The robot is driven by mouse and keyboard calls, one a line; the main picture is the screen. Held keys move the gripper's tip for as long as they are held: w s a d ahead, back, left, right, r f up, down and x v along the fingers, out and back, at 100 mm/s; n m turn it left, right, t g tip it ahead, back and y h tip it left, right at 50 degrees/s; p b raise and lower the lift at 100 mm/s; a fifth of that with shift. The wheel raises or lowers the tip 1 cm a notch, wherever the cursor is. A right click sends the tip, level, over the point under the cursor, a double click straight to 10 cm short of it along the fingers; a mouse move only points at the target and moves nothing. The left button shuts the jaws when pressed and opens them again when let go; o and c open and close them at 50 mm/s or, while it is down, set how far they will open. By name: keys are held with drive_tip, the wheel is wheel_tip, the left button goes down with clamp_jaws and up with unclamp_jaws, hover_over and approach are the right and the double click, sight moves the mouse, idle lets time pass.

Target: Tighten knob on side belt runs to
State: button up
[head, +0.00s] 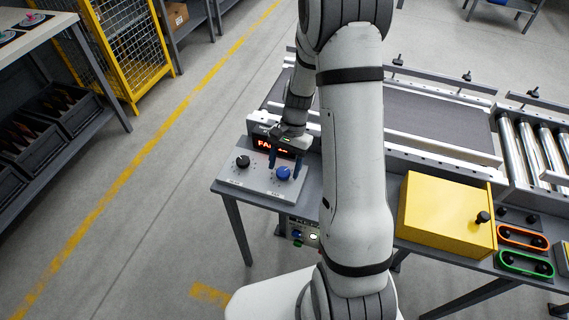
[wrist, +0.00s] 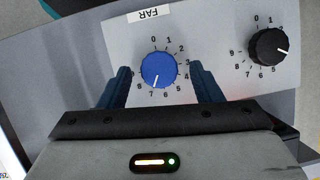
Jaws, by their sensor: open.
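A blue knob (head: 283,173) and a black knob (head: 243,161) sit on a light grey control panel (head: 262,187) at the table's left end. My gripper (head: 284,163) is open and points down at the blue knob. In the wrist view the blue knob (wrist: 158,70) lies between the two dark blue fingers, with gaps on both sides. Its white pointer is near 7. A label by it reads FAR. The black knob (wrist: 270,46) is to the right, its pointer around 3 to 4. A red display (head: 270,145) behind starts with "FA"; the gripper hides the rest.
A dark belt conveyor (head: 425,112) with rails and small black knobs runs behind my arm. Rollers (head: 530,145) are at right. A yellow box (head: 440,215) and orange (head: 523,237) and green (head: 525,263) framed controls stand on the table.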

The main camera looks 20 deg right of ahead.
drive_tip(key=v, duration=0.7)
drive_tip(key=shift+w+r, duration=0.2)
drive_tip(key=shift+r, duration=0.15)
drive_tip(key=shift+d, duration=0.1)
drive_tip(key=s+a+r+n+t+h+p, duration=0.3)
drive_tip(key=s+r+n+t, duration=0.2)
drive_tip(key=s+r, duration=1.2)
drive_tip(key=shift+s+n+t, duration=0.35)
drive_tip(key=shift+n+t, duration=0.05)
drive_tip(key=shift+n, duration=1.4)
drive_tip(key=shift+a, duration=0.1)
idle(3.3)
